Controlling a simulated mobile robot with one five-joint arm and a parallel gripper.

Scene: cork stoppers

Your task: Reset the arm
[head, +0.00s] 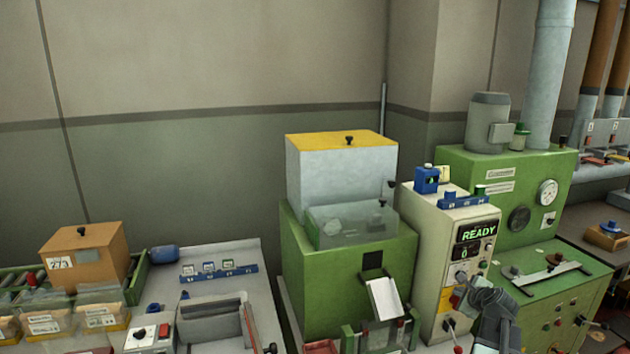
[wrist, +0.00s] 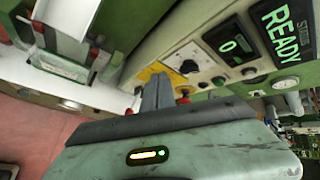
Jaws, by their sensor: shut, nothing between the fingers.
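My gripper (wrist: 157,93) shows in the wrist view with its grey fingers together and nothing held. It points toward the lower front of the cream control unit, near a yellow panel with knobs. In the head view my arm reaches up from the bottom edge, right of centre, in front of the cream control unit (head: 424,250). The fingertips are hard to make out there. The unit's green display (head: 478,232) reads READY, with a 0 below it. The same display shows at the right of the wrist view (wrist: 279,32), tilted.
A green machine (head: 300,270) with a clear-lidded box and chute stands left of the control unit. A green press with a gauge (head: 547,193) stands to its right.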

